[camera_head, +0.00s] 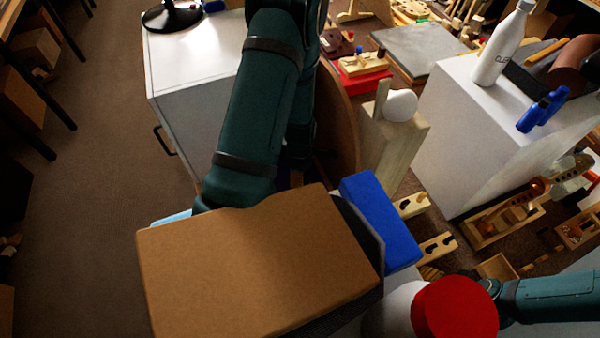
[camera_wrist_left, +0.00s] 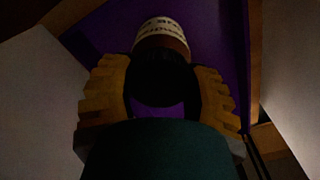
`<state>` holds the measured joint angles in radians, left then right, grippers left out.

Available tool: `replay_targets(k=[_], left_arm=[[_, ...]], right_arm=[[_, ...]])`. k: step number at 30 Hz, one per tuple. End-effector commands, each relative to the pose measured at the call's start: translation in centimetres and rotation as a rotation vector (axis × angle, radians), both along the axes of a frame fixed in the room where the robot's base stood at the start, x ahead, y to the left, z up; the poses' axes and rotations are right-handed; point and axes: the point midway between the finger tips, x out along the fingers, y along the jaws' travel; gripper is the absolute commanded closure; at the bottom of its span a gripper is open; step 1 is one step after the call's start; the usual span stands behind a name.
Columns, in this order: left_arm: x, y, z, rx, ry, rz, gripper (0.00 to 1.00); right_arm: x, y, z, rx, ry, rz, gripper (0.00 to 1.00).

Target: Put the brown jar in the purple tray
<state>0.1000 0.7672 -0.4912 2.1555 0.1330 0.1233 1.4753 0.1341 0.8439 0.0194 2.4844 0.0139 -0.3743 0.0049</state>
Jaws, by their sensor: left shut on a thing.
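In the left wrist view my left gripper (camera_wrist_left: 163,98) is shut on the brown jar (camera_wrist_left: 162,42), with a finger on each side of its dark upper part. The jar has a pale label band with dark lettering. The purple tray (camera_wrist_left: 110,38) shows behind and beneath the jar; I cannot tell whether the jar touches its floor. In the head view, my left arm reaches down behind a large brown block, which hides the gripper and the jar.
The brown block (camera_head: 250,262) and a blue block (camera_head: 382,218) fill the near middle. A white cabinet (camera_head: 195,75) stands at the back left. A white bench (camera_head: 465,130) at right bears a white bottle (camera_head: 500,48). Floor at far left is open.

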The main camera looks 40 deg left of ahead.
Motion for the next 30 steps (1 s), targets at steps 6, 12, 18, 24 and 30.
replay_targets(k=[6,12,18,24,30], left_arm=[[0.0,0.0,-0.3,0.0,0.0,0.0,0.23],[0.0,0.0,-0.3,0.0,0.0,0.0,0.18],[0.0,0.0,0.1,0.0,0.0,-0.001,0.18],[0.1,-0.1,3.0,0.0,-0.004,-0.001,0.18],[0.1,-0.1,7.3,0.0,-0.003,-0.002,0.18]], right_arm=[[0.0,0.0,-0.3,0.0,0.0,0.0,0.53],[0.0,0.0,-0.2,0.0,0.0,0.0,0.53],[0.0,0.0,0.1,0.0,0.0,0.0,0.53],[0.0,0.0,0.7,0.001,0.0,0.0,0.53],[0.0,-0.1,1.9,0.004,-0.001,0.001,0.53]])
